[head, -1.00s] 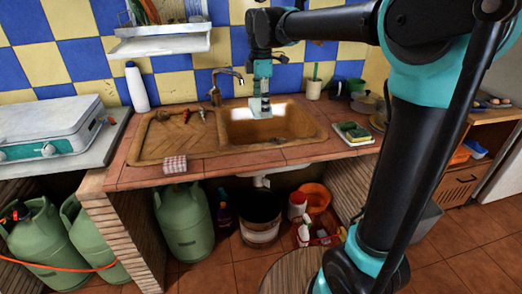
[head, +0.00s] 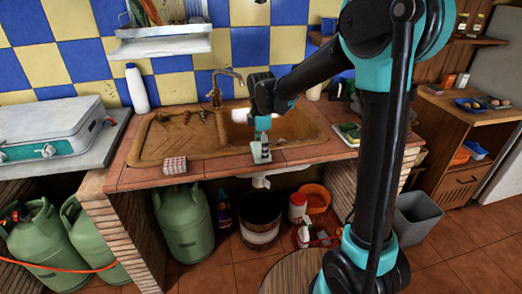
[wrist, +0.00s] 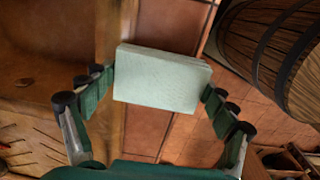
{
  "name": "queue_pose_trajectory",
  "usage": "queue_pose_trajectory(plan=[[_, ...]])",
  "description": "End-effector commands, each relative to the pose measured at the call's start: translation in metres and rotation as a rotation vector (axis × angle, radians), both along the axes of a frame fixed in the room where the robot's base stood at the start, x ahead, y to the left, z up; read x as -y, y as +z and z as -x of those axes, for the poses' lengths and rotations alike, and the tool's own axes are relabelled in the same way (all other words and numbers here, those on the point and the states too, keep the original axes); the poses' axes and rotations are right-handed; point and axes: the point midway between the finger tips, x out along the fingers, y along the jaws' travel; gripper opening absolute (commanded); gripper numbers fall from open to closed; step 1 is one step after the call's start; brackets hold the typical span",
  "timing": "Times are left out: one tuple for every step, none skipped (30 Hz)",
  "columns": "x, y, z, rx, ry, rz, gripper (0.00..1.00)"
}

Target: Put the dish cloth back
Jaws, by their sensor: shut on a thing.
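My gripper (head: 262,137) is shut on a pale mint, flat rectangular block, which looks like the folded dish cloth (head: 260,153). In the wrist view the cloth (wrist: 160,80) sits between the two finger pads, its broad face toward the camera. In the head view it is at the front edge of the counter, before the sink basin (head: 298,124). I cannot tell whether it touches the tiles. A red-and-white checked folded cloth (head: 175,165) lies on the counter's front edge to the left.
The brown sink's drainboard (head: 165,142) holds small items at its back. The faucet (head: 216,92) stands behind. A green-and-yellow sponge tray (head: 348,133) is right of the sink. A wooden barrel (head: 290,272) stands on the floor in front. Bare tiles (head: 222,166) lie between checked cloth and gripper.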

Motion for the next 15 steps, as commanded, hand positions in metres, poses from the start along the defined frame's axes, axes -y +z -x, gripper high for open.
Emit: queue_pose_trajectory(plan=[[0.0000, -0.0041, 0.0001, 0.000, 0.000, 0.000, 0.58], [0.0000, -0.0054, 0.0001, 0.000, 0.000, 0.000, 0.58], [0.0000, -0.0063, 0.0002, 0.000, 0.000, 0.000, 0.58], [0.0001, -0.0065, 0.0003, 0.000, 0.000, 0.000, 0.58], [0.0001, -0.0065, 0.0003, 0.000, 0.000, 0.000, 0.58], [0.0001, -0.0063, 0.0003, 0.000, 0.000, 0.000, 0.58], [0.0001, -0.0063, 0.0003, 0.000, 0.000, 0.000, 0.58], [0.0002, -0.0063, 0.0002, 0.000, 0.000, 0.000, 0.58], [0.0000, -0.0063, 0.0002, 0.000, 0.000, 0.000, 0.58], [0.0001, -0.0065, 0.0001, 0.000, 0.000, 0.000, 0.58], [0.0000, -0.0070, 0.0002, 0.000, 0.000, 0.000, 0.58], [0.0000, -0.0081, 0.0001, 0.000, 0.000, 0.000, 0.58], [0.0000, -0.0090, 0.0001, 0.000, 0.000, 0.000, 0.58], [0.0000, -0.0099, 0.0001, 0.000, 0.000, 0.000, 0.58], [0.0000, -0.0110, 0.0000, 0.000, 0.000, 0.000, 0.58]])
